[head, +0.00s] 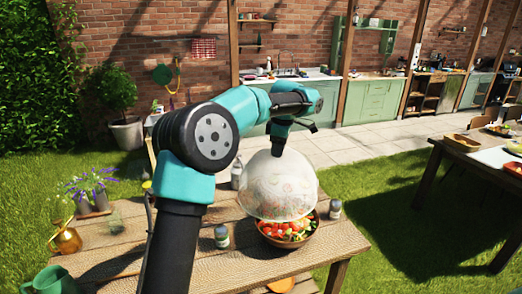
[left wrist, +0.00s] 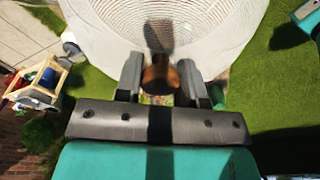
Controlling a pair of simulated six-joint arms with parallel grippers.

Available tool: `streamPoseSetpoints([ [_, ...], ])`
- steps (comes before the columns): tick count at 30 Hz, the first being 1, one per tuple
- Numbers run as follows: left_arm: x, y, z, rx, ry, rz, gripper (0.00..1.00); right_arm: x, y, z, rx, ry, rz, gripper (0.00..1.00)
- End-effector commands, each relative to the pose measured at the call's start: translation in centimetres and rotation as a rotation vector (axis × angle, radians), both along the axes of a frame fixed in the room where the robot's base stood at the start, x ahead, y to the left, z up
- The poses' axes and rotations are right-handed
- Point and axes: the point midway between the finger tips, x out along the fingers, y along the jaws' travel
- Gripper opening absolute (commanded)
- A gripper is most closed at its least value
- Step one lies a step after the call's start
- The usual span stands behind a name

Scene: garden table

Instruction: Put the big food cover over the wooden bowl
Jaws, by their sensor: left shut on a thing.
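The big food cover (head: 277,187) is a pale mesh dome. It hangs slightly tilted above the wooden bowl (head: 290,246), hiding the bowl's back part. The bowl stands on the wooden table and holds colourful chopped food. My left gripper (head: 280,146) is above the dome's top, shut on its knob. In the left wrist view the brown knob (left wrist: 160,76) sits between the two fingers, with the white mesh of the cover beyond it. Whether the cover's lower edge touches the bowl I cannot tell. My right gripper is not in the head view.
A small jar (head: 221,237) stands left of the bowl and another jar (head: 335,209) to its right. A white bottle (head: 237,176) stands behind. A brass watering can (head: 65,238), a green jug (head: 49,281) and a purple-flowered plant (head: 92,190) are at the left.

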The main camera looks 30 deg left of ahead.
Motion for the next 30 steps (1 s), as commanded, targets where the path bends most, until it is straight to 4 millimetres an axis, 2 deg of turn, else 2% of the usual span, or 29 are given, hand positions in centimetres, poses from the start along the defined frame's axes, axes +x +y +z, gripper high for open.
streamPoseSetpoints([
  [1,-0.1,-1.1,0.4,0.003,-0.003,0.038,0.0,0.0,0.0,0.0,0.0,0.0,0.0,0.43],
  [3,-0.2,-2.2,0.8,0.008,-0.003,0.09,0.0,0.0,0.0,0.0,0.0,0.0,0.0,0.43],
  [8,-0.4,-3.6,1.3,0.013,-0.006,0.162,0.0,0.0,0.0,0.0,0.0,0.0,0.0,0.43],
  [22,-0.5,-3.8,1.2,0.014,-0.006,0.175,0.0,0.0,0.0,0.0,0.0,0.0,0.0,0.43],
  [30,-0.5,-3.8,0.3,0.015,-0.005,0.174,0.0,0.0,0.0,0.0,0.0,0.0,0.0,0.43],
])
